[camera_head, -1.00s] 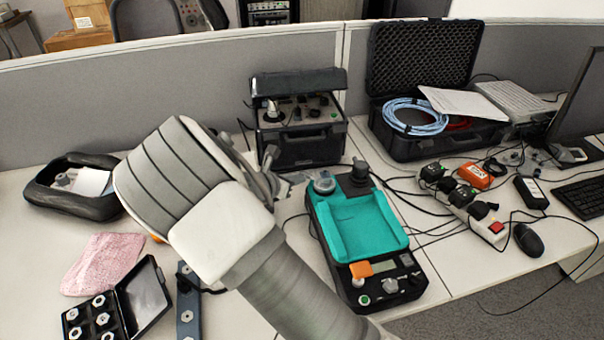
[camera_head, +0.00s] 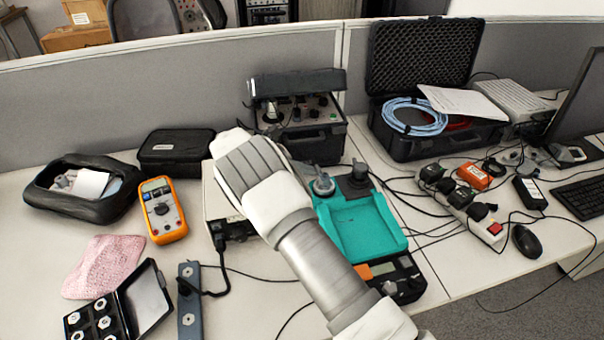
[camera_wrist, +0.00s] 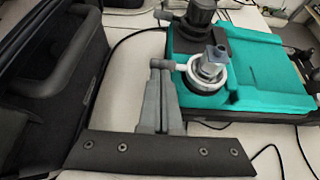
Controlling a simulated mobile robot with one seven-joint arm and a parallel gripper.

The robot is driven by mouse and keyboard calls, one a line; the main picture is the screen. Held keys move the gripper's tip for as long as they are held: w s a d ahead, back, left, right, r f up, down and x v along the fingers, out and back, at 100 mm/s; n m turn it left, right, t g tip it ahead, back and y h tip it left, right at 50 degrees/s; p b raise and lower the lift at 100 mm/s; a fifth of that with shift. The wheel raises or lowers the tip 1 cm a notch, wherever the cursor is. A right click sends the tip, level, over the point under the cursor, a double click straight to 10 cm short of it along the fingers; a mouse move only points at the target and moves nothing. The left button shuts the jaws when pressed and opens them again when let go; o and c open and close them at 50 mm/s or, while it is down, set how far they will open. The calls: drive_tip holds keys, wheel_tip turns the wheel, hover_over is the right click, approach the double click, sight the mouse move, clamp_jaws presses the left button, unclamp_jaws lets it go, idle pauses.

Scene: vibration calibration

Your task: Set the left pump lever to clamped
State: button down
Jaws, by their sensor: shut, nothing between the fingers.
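The teal calibration unit (camera_head: 352,228) stands in the middle of the desk with two pumps along its back edge. The left pump (camera_head: 322,185) is silver-grey and shows large in the wrist view (camera_wrist: 212,72). Its pale lever (camera_wrist: 182,67) sticks out to the left, towards my fingers. The right pump (camera_head: 357,178) is black, with its own short lever in the wrist view (camera_wrist: 165,14). My gripper (camera_wrist: 161,66) is shut and empty, its fingertips at the end of the left pump's lever. I cannot tell whether they touch it. In the head view my arm mostly hides the gripper.
A black instrument case (camera_head: 312,138) stands close behind the gripper and fills the left of the wrist view (camera_wrist: 60,85). An orange multimeter (camera_head: 163,210) and a black pouch (camera_head: 176,150) lie to the left. Cables (camera_head: 400,190) run right of the unit.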

drive_tip(key=shift+w+d, duration=0.5)
drive_tip(key=shift+d, duration=0.05)
idle(0.4)
drive_tip(key=shift+r, duration=0.1)
